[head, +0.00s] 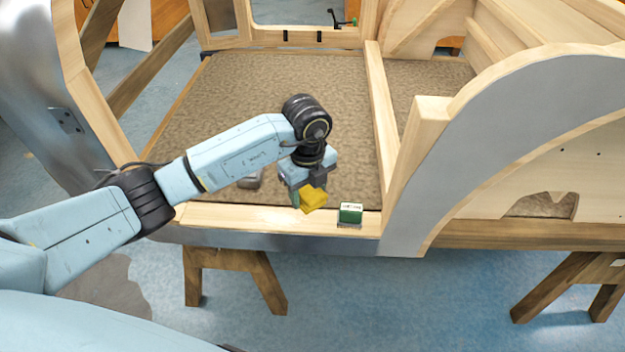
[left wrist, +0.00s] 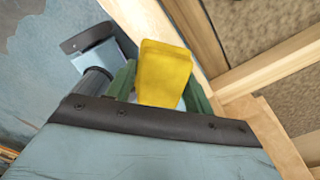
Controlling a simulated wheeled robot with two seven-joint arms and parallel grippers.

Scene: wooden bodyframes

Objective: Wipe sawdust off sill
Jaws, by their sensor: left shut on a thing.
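My left gripper (head: 309,192) is shut on a yellow cloth or sponge (head: 314,200), held at the inner edge of the pale wooden sill (head: 250,217). In the left wrist view the yellow piece (left wrist: 163,72) sits between the green fingers of my left gripper (left wrist: 160,95). I cannot tell whether the yellow piece touches the sill. I cannot make out sawdust on the sill at this size. My right gripper is not in view.
A small green box (head: 350,214) stands on the sill just right of the yellow piece. A grey object (head: 250,179) lies on the brown floor panel (head: 240,90) behind my arm. A wooden post (head: 415,150) and curved grey-edged panel bound the right end. Sawhorses (head: 235,265) stand below.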

